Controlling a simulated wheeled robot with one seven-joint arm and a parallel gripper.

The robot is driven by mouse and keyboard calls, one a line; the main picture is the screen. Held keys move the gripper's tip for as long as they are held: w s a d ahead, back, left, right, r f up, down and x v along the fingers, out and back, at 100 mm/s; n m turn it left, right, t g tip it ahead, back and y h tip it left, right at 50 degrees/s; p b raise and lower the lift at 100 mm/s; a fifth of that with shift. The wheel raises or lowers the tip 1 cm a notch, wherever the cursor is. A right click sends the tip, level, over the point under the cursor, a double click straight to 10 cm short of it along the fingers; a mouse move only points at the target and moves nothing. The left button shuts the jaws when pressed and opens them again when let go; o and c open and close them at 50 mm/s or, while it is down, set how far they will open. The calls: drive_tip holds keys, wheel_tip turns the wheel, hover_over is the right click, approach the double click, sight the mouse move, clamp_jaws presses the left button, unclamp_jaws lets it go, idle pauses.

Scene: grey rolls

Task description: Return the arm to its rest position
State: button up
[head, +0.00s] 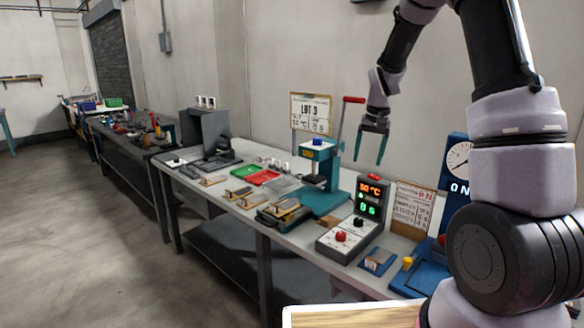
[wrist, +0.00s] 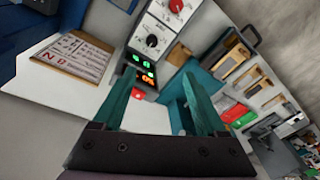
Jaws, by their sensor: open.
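My gripper (head: 371,146) hangs in the air above the workbench (head: 228,191), with its teal fingers apart and pointing down. It is to the right of the teal press (head: 318,170) and above the control box (head: 352,222) with its lit display. In the wrist view my gripper (wrist: 158,108) shows both fingers spread with nothing between them. The control box (wrist: 160,35) lies beyond the fingertips there. My arm bends over from the right side of the head view.
A LOT 3 sign (head: 311,111) stands behind the press, whose red-handled lever (head: 345,115) rises near my gripper. A blue dial gauge (head: 457,165) stands partly behind my arm. Green (head: 243,171) and red trays (head: 263,177) lie on the bench. Open floor (head: 80,220) is at left.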

drive_tip(key=s+r+t, duration=0.3)
drive_tip(key=s+r, duration=1)
drive_tip(key=r, duration=0.3)
drive_tip(key=s+a+r+t, duration=0.1)
drive_tip(key=s+r, duration=0.1)
drive_tip(key=s, duration=0.6)
drive_tip(key=s+a+r+m+t+y, duration=0.1)
drive_tip(key=s, duration=0.7)
drive_tip(key=shift+r+t, duration=0.3)
drive_tip(key=shift+r, duration=0.1)
